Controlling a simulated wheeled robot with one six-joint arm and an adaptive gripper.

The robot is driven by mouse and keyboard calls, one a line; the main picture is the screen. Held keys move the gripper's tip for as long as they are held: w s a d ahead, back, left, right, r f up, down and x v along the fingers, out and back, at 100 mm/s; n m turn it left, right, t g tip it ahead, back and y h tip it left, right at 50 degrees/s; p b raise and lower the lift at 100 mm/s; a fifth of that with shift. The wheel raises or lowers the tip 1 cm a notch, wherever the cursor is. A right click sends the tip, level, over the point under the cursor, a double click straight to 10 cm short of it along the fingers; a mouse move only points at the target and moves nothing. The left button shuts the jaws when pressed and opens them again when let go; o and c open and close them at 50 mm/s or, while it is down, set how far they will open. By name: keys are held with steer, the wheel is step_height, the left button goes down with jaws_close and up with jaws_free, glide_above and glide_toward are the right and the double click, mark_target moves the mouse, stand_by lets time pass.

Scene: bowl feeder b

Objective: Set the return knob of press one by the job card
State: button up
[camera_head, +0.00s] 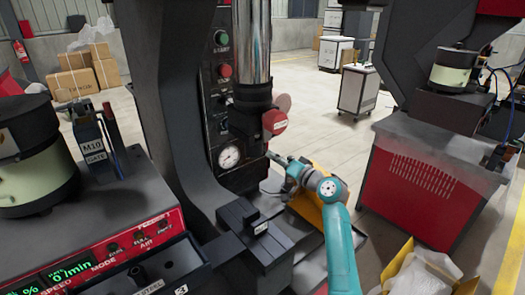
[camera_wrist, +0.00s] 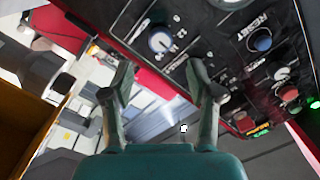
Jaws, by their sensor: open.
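Press one appears to be the dark press (camera_head: 170,90) with a chrome column in the head view. Its panel carries a green button (camera_head: 221,38), a red button (camera_head: 224,71) and a round gauge (camera_head: 229,157). In the head view my gripper (camera_head: 276,158) is right of the gauge. I cannot identify a job card.
A red disc-shaped part (camera_head: 275,122) juts from the press above my gripper. A yellow box-like thing (camera_head: 308,207) is beside my arm. A feeder control box (camera_head: 120,240) stands left.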

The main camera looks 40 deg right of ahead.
steer(key=w, duration=0.7)
steer(key=shift+a, duration=0.3)
jaws_close()
